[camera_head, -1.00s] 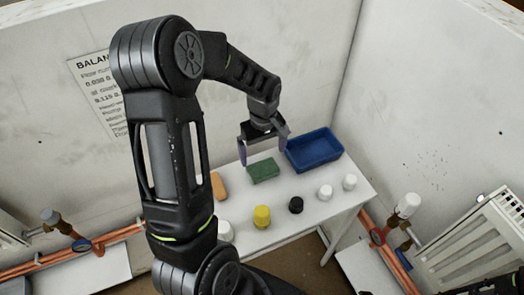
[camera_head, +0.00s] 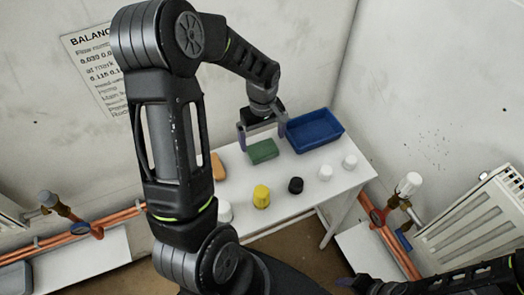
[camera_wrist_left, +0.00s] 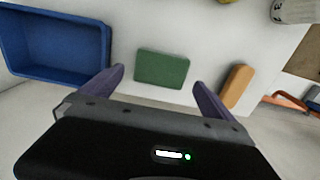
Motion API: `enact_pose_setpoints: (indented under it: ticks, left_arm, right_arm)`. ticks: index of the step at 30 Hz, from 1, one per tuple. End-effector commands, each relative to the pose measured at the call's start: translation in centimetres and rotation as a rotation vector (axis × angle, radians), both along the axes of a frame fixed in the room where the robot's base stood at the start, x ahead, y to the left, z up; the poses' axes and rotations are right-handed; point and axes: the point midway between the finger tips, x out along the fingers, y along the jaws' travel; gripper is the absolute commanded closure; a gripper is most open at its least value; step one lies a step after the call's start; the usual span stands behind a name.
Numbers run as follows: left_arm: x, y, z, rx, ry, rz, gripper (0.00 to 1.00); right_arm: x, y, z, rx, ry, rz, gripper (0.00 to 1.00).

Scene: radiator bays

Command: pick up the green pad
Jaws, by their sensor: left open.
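The green pad (camera_head: 262,151) lies flat on the white table, left of the blue tray. My left gripper (camera_head: 262,141) is open and empty, with its purple fingers just behind and above the pad in the head view. In the left wrist view the pad (camera_wrist_left: 162,69) shows between the two spread fingertips of my left gripper (camera_wrist_left: 158,77), with clear space on both sides. At the bottom right of the head view, part of my right gripper (camera_head: 358,283) shows, too little to read its jaws.
The blue tray (camera_head: 315,130) stands close right of my left gripper. An orange pad (camera_head: 217,166), a yellow knob (camera_head: 261,196), a black knob (camera_head: 295,185) and several white knobs are on the table (camera_head: 283,212). A wall is behind it.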

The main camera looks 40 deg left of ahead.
Motion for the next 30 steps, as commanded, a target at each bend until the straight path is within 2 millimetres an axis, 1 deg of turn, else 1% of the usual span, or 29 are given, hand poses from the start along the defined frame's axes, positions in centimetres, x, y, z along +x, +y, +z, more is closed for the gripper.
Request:
enact_pose_setpoints:
  ticks: [6, 10, 13, 30]
  left_arm:
    - [-0.2, 0.0, -3.3, -0.002, 0.003, 0.001, 0.0]
    - [-0.2, 0.0, -4.9, -0.001, 0.003, 0.001, 0.0]
    - [-0.2, 0.0, -5.2, 0.0, 0.001, 0.0, 0.0]
    - [-0.2, 0.0, -5.0, 0.0, 0.001, 0.0, 0.0]
  right_arm:
    - [0.2, 0.1, -1.9, 0.004, -0.006, 0.001, 0.46]
    - [0.3, 0.2, -2.7, 0.006, -0.011, 0.003, 0.46]
    - [0.4, 0.2, -2.8, 0.008, -0.012, 0.003, 0.46]
    - [0.4, 0.2, -2.6, 0.007, -0.011, 0.003, 0.46]
